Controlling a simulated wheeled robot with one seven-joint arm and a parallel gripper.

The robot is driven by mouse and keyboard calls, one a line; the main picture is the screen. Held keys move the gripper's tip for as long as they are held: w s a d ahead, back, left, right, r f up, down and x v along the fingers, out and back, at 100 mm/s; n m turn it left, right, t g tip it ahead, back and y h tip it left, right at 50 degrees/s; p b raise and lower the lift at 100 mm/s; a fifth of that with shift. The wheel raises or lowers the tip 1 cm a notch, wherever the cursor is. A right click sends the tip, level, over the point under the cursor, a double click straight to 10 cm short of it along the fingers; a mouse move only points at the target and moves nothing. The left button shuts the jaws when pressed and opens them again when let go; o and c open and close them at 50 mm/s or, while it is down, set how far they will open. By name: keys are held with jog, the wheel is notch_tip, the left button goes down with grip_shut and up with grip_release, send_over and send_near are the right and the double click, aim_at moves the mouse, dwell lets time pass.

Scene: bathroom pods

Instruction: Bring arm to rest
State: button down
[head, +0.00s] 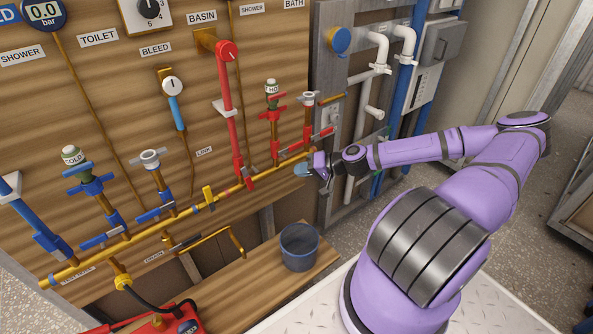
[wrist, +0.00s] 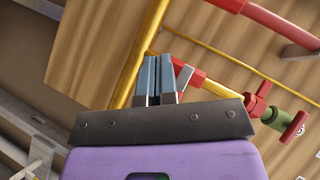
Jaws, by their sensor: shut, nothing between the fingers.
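My gripper (head: 303,170) is at the end of my purple arm, stretched left across the picture to the right end of the yellow manifold pipe (head: 205,203). In the wrist view my gripper (wrist: 158,60) shows its two blue-grey fingers side by side, shut, with nothing between them. The fingertips appear close to the yellow pipe (wrist: 143,60) there; I cannot tell whether they touch it. A red fitting (wrist: 190,75) shows just right of the fingers.
A wooden panel carries red pipes (head: 228,110), blue valves (head: 83,172) and a HOT valve (head: 271,105). A dark blue bucket (head: 299,247) stands on the wooden shelf below. A red device (head: 158,323) lies at the bottom left. Grey and white pipes (head: 376,55) stand behind my arm.

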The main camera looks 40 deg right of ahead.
dwell(0.5)
jog(key=s+a+r+n+g+h, duration=0.2)
jog(key=s+r+n+g+h, duration=0.25)
jog(key=s+g, duration=0.35)
jog(key=s+a+r+g+h, duration=0.1)
jog(key=a+r+h, duration=0.15)
jog(key=r, duration=0.85)
jog(key=s+a+r+h, duration=0.1)
jog(key=r+h, duration=0.2)
jog(key=r, duration=0.7)
jog(key=s+a+r+t, duration=0.2)
jog(key=s+a+r, duration=0.2)
jog(key=s+r, duration=0.4)
jog(key=s+a+r+t, duration=0.2)
jog(key=s+a+r, duration=0.2)
jog(key=s+r, duration=0.4)
jog(key=shift+r+t+y, duration=0.3)
jog(key=shift+r+y, duration=0.1)
jog(key=shift+r, duration=0.4)
